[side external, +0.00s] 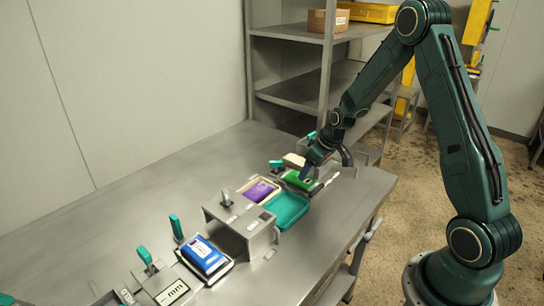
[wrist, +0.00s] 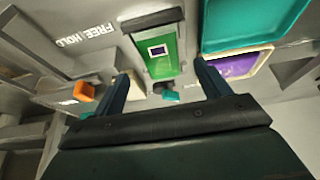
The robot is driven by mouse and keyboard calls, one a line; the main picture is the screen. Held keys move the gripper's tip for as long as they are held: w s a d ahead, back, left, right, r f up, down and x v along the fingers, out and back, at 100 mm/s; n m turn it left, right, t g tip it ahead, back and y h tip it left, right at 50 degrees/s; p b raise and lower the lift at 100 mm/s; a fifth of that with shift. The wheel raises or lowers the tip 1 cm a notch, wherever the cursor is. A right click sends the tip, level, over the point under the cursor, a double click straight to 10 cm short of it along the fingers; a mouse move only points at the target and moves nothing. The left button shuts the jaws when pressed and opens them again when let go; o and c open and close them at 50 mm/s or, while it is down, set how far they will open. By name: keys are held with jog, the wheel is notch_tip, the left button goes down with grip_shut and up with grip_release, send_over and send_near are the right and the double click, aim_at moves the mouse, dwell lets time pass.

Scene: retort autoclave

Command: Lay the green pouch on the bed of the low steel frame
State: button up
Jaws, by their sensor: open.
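The green pouch (side external: 301,181) lies flat at the far end of the steel table. In the wrist view the green pouch (wrist: 168,60) has a white-edged dark square on it and sits on a low grey frame (wrist: 152,20) with bars across its ends. I cannot tell how fully it rests on the bed. My gripper (side external: 318,163) is just above and beside the pouch. In the wrist view my gripper (wrist: 162,80) has its two fingers wide apart with nothing between them, the pouch beyond them.
A teal tray (side external: 287,211) and a purple pouch (side external: 259,190) in a pale tray are close by. A grey steel block (side external: 243,228) and a blue pouch (side external: 204,255) stand nearer. Teal handles rise at front left. Shelves (side external: 300,82) stand behind. The table's left side is clear.

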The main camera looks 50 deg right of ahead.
jog(key=v, duration=0.6)
jog(key=shift+r, duration=0.2)
dwell(0.4)
jog(key=s+a+r, duration=0.9)
jog(key=a+r, duration=0.3)
jog(key=r, duration=0.2)
jog(key=s+a+r, duration=0.2)
jog(key=s+a, duration=0.1)
jog(key=s, duration=0.4)
jog(key=s+a+r+t, duration=0.1)
jog(key=s+a, duration=0.3)
jog(key=s, duration=0.4)
jog(key=shift+r, duration=0.65)
